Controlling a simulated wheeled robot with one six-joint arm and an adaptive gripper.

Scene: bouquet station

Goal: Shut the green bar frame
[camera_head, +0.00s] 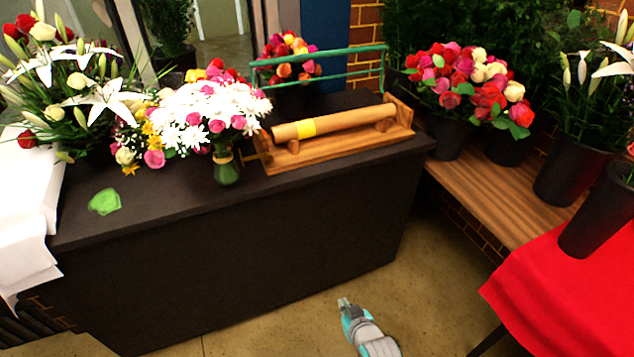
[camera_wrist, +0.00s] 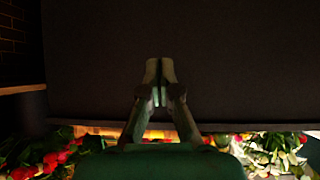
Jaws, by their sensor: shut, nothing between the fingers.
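The green bar frame (camera_head: 320,54) stands raised at the back of a wooden stand (camera_head: 335,156) on the dark counter. Its two long bars are above and behind a brown paper roll (camera_head: 345,122) with a yellow band, which lies on the stand. My gripper (camera_head: 344,303) is low in front of the counter, over the floor in the picture, well apart from the frame. In the wrist view its fingers (camera_wrist: 160,68) are together with nothing between them, against the dark counter front. The frame cannot be made out in the wrist view.
The dark counter (camera_head: 230,235) holds a vase of white flowers (camera_head: 215,115) left of the stand and a green piece (camera_head: 104,201). A wooden bench (camera_head: 490,200) with flower buckets and a red-covered table (camera_head: 570,290) are at right. The floor between is clear.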

